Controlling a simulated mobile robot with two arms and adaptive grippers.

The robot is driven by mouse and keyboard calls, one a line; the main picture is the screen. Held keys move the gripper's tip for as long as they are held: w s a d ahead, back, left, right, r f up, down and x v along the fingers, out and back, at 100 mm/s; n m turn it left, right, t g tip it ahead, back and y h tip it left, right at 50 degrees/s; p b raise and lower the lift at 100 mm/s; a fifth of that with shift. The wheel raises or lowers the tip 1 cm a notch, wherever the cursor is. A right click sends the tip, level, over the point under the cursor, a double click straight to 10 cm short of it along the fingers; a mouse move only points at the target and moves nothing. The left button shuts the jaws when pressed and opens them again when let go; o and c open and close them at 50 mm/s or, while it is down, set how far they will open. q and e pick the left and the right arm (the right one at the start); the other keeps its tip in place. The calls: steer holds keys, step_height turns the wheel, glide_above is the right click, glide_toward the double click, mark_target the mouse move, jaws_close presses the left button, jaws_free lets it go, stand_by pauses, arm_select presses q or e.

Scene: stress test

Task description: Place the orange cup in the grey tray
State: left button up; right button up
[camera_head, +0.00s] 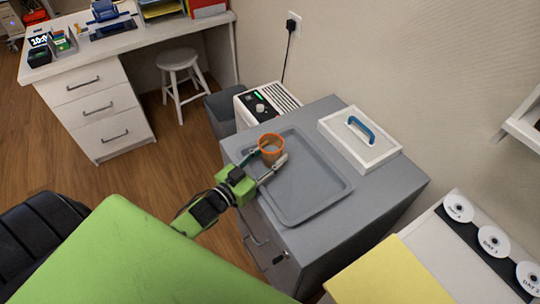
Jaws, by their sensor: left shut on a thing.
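The orange cup (271,151) is upright at the far left end of the grey tray (311,184), within its outline in the picture. I cannot tell whether its bottom touches the tray. The tray lies flat on a grey cabinet (349,215). My left gripper (267,161) reaches in from the lower left with its two fingers on either side of the cup, shut on it. The fingers hide a little of the cup's lower part. The rest of the tray is empty. My right gripper is not in view.
A white box lid with a blue handle (335,128) stands right of the tray. A white appliance (252,104) and a grey bin (221,112) are behind the cabinet. A white desk (150,42) and stool (178,60) are at the upper left. Discs (494,241) lie at the right.

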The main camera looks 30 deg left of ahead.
arm_select(q)
steer(key=o, duration=0.7)
steer(key=shift+s+d+f+g, duration=0.1)
steer(key=shift+s+f+g, duration=0.1)
steer(key=shift+f, duration=0.35)
steer(key=shift+s+d+f+g, duration=0.1)
steer(key=shift+s+f, duration=0.1)
steer(key=shift+f, duration=0.35)
steer(key=shift+w+r+p, duration=0.1)
steer(key=shift+r+p, duration=0.25)
steer(key=shift+r, duration=0.2)
steer(key=shift+s+a+f, duration=0.1)
steer(key=shift+s+f, duration=0.1)
steer(key=shift+s, duration=0.15)
steer(key=v, duration=0.7)
steer(key=r+v, duration=0.1)
steer(key=v, duration=0.3)
steer(key=shift+w+a+b, duration=0.1)
steer(key=shift+a+b, duration=0.1)
steer(key=shift+b, duration=0.2)
